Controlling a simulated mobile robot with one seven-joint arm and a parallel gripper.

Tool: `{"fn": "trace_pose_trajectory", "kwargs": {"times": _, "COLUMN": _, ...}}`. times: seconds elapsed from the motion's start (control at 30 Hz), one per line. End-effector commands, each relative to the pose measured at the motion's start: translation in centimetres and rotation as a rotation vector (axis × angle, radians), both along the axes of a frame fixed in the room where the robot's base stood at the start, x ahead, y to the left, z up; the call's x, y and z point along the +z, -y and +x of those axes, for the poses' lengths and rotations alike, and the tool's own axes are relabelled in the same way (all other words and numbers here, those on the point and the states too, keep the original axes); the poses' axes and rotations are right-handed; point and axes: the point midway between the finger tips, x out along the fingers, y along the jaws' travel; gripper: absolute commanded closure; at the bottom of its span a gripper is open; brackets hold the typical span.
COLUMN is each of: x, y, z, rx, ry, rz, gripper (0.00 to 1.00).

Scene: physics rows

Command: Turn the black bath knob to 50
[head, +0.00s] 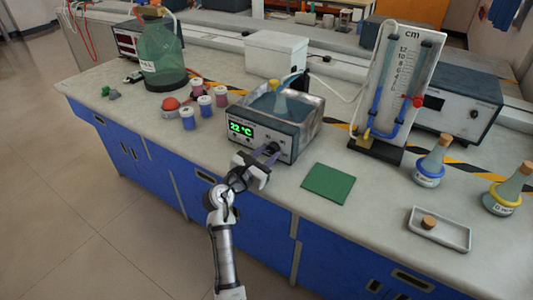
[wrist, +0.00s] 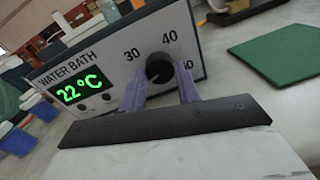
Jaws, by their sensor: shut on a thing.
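The water bath (head: 272,125) stands on the bench, its front panel facing me and its green display (wrist: 84,88) reading 22 °C. The black bath knob (wrist: 159,68) is on the right part of that panel, with 30 at its upper left and 40 above it. A label at its right is partly hidden by a finger, with only its end showing. A faint light mark shows on the knob's lower part; I cannot tell its exact setting. My gripper (head: 265,158) is shut on the knob, with one purple finger on each side in the wrist view (wrist: 160,90).
A green mat (head: 328,183) lies right of the bath, near the bench edge. Several small tubs (head: 188,118) and a large green bottle (head: 161,55) stand to the left. A tube manometer (head: 395,85) stands behind right.

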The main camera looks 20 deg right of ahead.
Motion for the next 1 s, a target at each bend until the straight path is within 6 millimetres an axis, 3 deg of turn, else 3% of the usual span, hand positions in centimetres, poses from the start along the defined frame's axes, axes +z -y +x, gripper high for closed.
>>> {"fn": "trace_pose_trajectory", "kwargs": {"times": 0.5, "x": 0.02, "y": 0.02, "z": -0.04, "rx": -0.001, "ry": 0.283, "rz": 0.222, "gripper": 0.9}}
{"fn": "trace_pose_trajectory", "kwargs": {"times": 1.0, "x": 0.01, "y": 0.02, "z": -0.05, "rx": -0.001, "ry": 0.358, "rz": 0.28, "gripper": 0.9}}
